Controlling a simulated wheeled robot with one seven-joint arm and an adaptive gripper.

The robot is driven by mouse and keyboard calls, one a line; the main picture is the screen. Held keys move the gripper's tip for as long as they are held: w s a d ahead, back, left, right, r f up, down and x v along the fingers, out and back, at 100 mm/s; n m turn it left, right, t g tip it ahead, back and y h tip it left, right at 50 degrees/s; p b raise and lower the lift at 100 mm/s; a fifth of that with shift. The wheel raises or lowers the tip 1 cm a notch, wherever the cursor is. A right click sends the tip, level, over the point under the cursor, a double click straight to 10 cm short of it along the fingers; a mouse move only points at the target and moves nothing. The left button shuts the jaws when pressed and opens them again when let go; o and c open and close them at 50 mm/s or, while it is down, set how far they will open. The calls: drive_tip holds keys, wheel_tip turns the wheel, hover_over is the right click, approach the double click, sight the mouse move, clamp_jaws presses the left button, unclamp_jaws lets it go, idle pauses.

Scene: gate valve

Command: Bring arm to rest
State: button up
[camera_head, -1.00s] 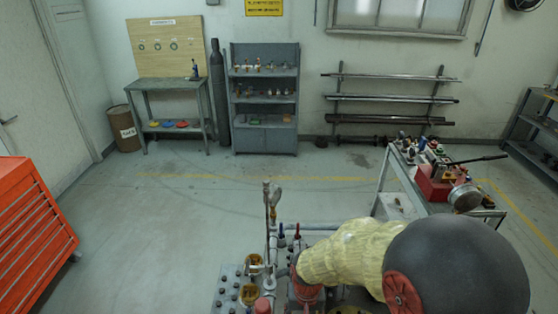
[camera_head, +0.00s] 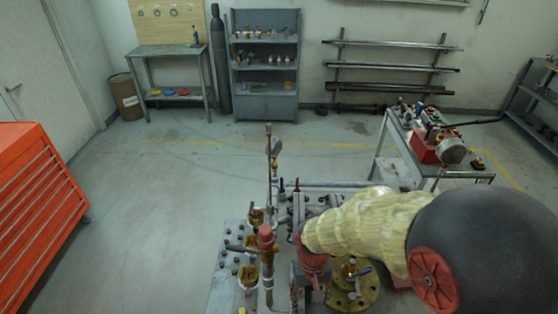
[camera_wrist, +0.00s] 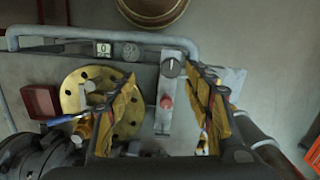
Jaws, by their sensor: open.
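My gripper (camera_wrist: 167,88) is open in the wrist view. Its two fingers with worn yellow pads stand apart, and nothing is held between them. Behind the gap is a grey panel with a black knob (camera_wrist: 171,68) and a red button (camera_wrist: 166,102). A gold bolted flange (camera_wrist: 72,92) lies left of the fingers, partly behind the left one. In the head view my arm, with a pale yellow sleeve, reaches in from the lower right over the valve assembly (camera_head: 230,270). The gold flange (camera_head: 368,296) shows below the sleeve.
A grey pipe (camera_wrist: 60,30) crosses the upper wrist view. Upright valve stems, including a red-capped one (camera_head: 266,238), stand left of my arm. A bench (camera_head: 400,150) with a red device stands at the right. An orange cabinet (camera_head: 40,210) is at left. The middle floor is clear.

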drive_tip(key=s+d+r+t+b, duration=0.3)
drive_tip(key=d+r+b, duration=0.1)
drive_tip(key=r, duration=0.5)
drive_tip(key=s+d+r+m+t+b, duration=0.1)
drive_tip(key=s+d+r+t+b, duration=0.2)
drive_tip(key=r, duration=0.6)
drive_tip(key=s+d+b, duration=0.1)
drive_tip(key=d+b, duration=0.1)
drive_tip(key=d, duration=0.1)
drive_tip(key=shift+d+r+t, duration=0.15)
drive_tip(key=shift+r+t, duration=0.05)
drive_tip(key=shift+t, duration=0.2)
drive_tip(key=shift+c, duration=0.6)
drive_tip(key=shift+c, duration=0.5)
